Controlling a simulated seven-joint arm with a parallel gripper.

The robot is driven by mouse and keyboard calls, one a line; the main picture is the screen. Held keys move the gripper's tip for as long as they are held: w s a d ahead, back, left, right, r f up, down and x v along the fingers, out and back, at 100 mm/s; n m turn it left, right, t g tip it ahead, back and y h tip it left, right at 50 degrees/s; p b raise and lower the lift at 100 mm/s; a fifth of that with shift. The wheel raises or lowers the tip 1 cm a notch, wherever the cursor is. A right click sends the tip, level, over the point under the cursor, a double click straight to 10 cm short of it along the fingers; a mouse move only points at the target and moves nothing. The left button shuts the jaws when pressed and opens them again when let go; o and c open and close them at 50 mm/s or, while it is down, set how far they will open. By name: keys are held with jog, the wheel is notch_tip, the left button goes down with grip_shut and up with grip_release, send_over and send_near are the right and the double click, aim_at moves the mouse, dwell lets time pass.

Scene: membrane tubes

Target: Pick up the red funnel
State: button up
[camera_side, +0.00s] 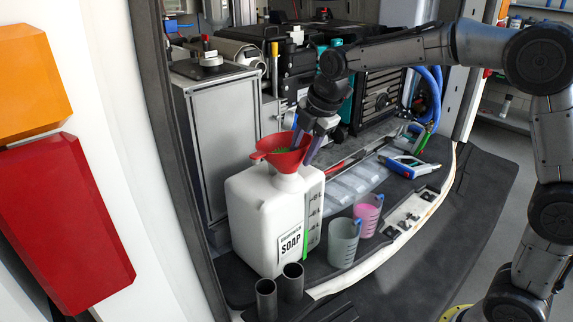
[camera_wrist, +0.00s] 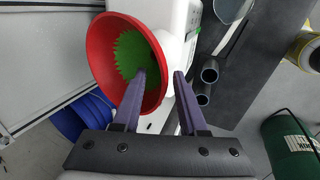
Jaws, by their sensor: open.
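The red funnel (camera_side: 283,153) sits in the top opening of the white soap container (camera_side: 262,224), with green inside its bowl. In the wrist view the red funnel (camera_wrist: 103,58) fills the upper left, its bowl facing the camera. My gripper (camera_side: 309,152) is at the funnel's right rim in the side view. In the wrist view my gripper (camera_wrist: 160,75) is open, with one finger over the funnel's bowl and the other outside the rim. I cannot tell whether either finger touches the funnel.
Two dark tubes (camera_side: 278,291) stand in front of the container. A grey-green cup (camera_side: 343,243) and a pink cup (camera_side: 367,215) stand to its right. Tools with blue handles (camera_side: 408,166) lie farther back. Machines crowd the back. The dark mat (camera_side: 450,235) at right is mostly clear.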

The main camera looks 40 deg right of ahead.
jog(key=shift+x, duration=1.95)
jog(key=shift+a, duration=0.1)
grip_shut()
